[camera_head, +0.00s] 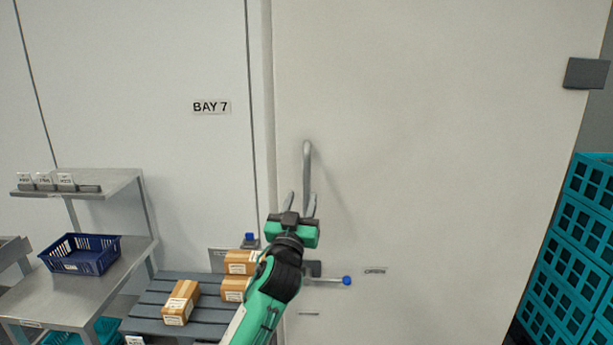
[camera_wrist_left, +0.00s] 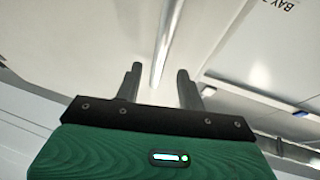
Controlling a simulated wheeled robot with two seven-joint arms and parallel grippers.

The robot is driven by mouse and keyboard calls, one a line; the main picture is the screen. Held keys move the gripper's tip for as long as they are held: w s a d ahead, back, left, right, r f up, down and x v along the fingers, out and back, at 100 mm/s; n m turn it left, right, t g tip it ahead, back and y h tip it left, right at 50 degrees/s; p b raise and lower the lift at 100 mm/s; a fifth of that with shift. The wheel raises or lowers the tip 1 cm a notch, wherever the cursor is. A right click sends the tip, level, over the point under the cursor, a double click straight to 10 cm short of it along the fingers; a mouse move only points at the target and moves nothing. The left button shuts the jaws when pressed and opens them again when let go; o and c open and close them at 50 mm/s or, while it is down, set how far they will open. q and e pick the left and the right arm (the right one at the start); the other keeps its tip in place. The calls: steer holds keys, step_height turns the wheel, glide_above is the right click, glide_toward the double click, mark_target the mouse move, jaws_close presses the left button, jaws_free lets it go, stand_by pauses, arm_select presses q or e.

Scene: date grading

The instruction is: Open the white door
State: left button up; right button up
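The white door (camera_head: 440,130) fills the middle and right of the head view. Its left edge shows no clear gap to the wall panel. A grey vertical bar handle (camera_head: 307,160) stands on the door near that edge. My left gripper (camera_head: 300,203) is open in front of the handle's lower part, fingers pointing at the door. In the left wrist view, the handle bar (camera_wrist_left: 163,50) shows between the two spread fingers (camera_wrist_left: 160,75); I cannot tell whether they touch it. A lever with a blue knob (camera_head: 347,280) sits lower down, partly hidden by my arm. My right gripper is out of view.
A steel bench (camera_head: 130,262) with a blue basket (camera_head: 80,268) stands left. Brown boxes (camera_head: 181,301) lie on a grey slatted pallet (camera_head: 205,322) near my left arm. Teal crates (camera_head: 575,255) are stacked at right. A dark bracket (camera_head: 586,73) sits at the door's upper right.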

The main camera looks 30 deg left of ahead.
mark_target(306, 185)
arm_select(q)
steer(key=p+x, duration=0.2)
steer(key=x, duration=0.3)
steer(key=shift+w+r, duration=0.25)
steer(key=shift+r, duration=0.05)
steer(key=shift+w+a, duration=0.2)
steer(key=shift+w, duration=0.2)
jaws_close()
